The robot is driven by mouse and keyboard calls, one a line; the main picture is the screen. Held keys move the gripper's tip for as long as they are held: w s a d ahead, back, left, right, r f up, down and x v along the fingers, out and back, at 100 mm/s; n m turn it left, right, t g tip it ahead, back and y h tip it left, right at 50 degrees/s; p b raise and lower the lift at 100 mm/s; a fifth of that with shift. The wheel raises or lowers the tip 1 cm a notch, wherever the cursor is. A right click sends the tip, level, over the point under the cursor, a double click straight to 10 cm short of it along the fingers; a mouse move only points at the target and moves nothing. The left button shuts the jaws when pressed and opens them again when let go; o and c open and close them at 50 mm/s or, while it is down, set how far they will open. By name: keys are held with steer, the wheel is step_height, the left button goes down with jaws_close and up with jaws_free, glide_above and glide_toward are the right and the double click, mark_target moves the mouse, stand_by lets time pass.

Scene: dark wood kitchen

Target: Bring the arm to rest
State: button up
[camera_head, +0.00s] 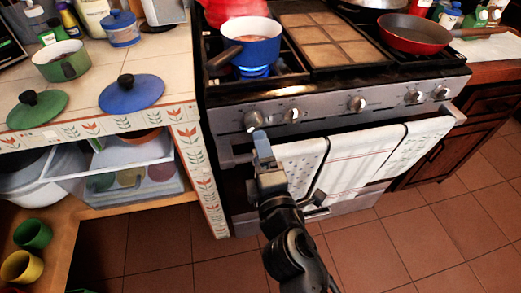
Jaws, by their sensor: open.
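My arm reaches up from the bottom of the view, in front of the stove. My gripper (261,141) is open, with its tips just below the leftmost stove knob (255,120) in this view. I cannot tell whether the tips touch the knob or stand apart from it. No object shows between the fingers.
A blue pot (259,51) stands over a lit blue flame (255,72). Towels (350,160) hang on the oven handle close right of my arm. A tiled counter (165,55) with an open shelf stands left. The tiled floor (440,235) is clear at lower right.

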stand_by(0.3)
steer(key=s+d+f+m+g+h, duration=0.1)
steer(key=s+d+f+m, duration=0.1)
steer(key=s+d+m, duration=0.6)
steer(key=s+d+f+m+g+h, duration=0.1)
steer(key=s+d+f+m, duration=0.15)
steer(key=s+d, duration=0.7)
steer(key=s+d+r+m+h, duration=0.1)
steer(key=s+d+r+m, duration=0.1)
steer(key=s, duration=0.5)
steer(key=s+d+r+m+h, duration=0.1)
steer(key=s+d+r+m, duration=0.1)
steer(key=s+r+m, duration=0.3)
steer(key=s+d+r+m+h+p, duration=0.1)
steer(key=s+d+r+m, duration=0.1)
steer(key=s, duration=0.7)
steer(key=shift+r+m+g, duration=0.3)
steer(key=shift+r+m, duration=0.55)
steer(key=shift+m, duration=0.1)
